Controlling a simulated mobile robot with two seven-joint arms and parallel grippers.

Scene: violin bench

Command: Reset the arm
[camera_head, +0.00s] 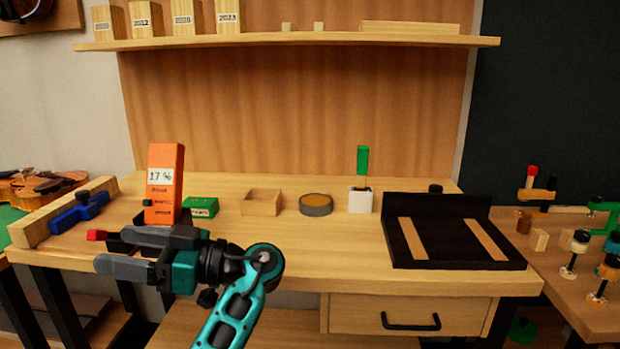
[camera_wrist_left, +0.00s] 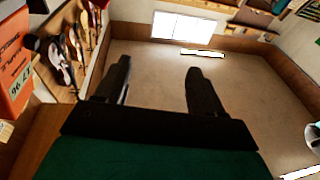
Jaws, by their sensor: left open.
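My left gripper (camera_head: 122,251) is over the front left part of the wooden bench (camera_head: 350,246), in front of the orange meter. Its fingers point left and stand apart with nothing between them. The teal arm comes up from the bottom of the head view. My right gripper does not show in either view.
An orange meter (camera_head: 164,183) stands just behind my left gripper, with a green box (camera_head: 201,207) beside it. A wooden tray (camera_head: 261,202), round tin (camera_head: 315,205), white holder (camera_head: 360,200) and black board (camera_head: 450,246) stand further right.

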